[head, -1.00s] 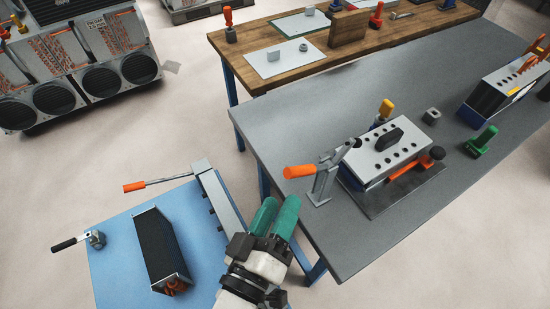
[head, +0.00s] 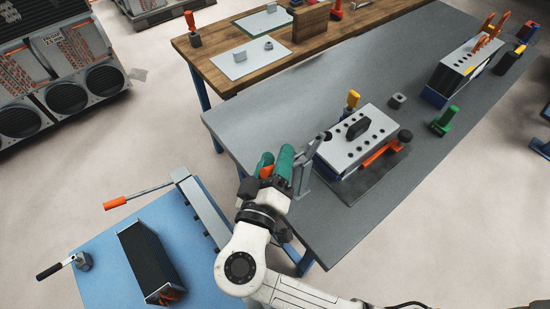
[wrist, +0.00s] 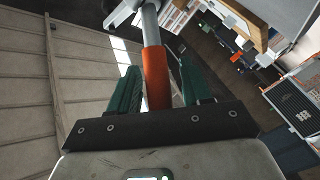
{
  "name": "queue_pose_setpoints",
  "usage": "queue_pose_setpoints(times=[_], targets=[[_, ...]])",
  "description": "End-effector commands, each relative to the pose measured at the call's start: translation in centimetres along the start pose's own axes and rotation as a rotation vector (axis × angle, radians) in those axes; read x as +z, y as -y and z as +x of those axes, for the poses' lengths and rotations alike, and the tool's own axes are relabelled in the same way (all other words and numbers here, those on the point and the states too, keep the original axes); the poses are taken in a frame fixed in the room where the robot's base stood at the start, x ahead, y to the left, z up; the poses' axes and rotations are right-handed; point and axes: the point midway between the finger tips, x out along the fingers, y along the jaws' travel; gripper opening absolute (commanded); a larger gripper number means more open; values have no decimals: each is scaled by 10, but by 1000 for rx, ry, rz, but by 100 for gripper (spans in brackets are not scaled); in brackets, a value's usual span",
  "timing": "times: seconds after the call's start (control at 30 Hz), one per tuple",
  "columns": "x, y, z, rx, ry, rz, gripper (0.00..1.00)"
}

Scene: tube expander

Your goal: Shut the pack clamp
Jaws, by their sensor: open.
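On the grey table, a grey toggle clamp (head: 303,178) stands at the left end of a grey block with holes in its top (head: 345,137). The clamp's orange handle (head: 266,171) points left, mostly hidden by my green fingers. My gripper (head: 275,162) is open at this handle. In the wrist view the orange handle (wrist: 157,78), on a grey rod, lies between the two green fingers of my gripper (wrist: 160,72). The fingers stand either side of it; whether they touch it I cannot tell.
The blue bench (head: 95,250) holds a black finned pack (head: 147,262), an orange-handled lever (head: 135,198) and a black-handled clamp (head: 65,265). A green-handled tool (head: 444,121) and a small grey block (head: 397,101) lie right of the holed block. The grey table's left part is bare.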

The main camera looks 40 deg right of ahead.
Motion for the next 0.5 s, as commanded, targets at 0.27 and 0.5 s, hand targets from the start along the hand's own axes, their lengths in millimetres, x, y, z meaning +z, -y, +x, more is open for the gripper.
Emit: queue_pose_setpoints(times=[0.27, 0.5], targets=[[0, 0, 0, 0, 0, 0, 30], [0, 0, 0, 0, 0, 0, 7]])
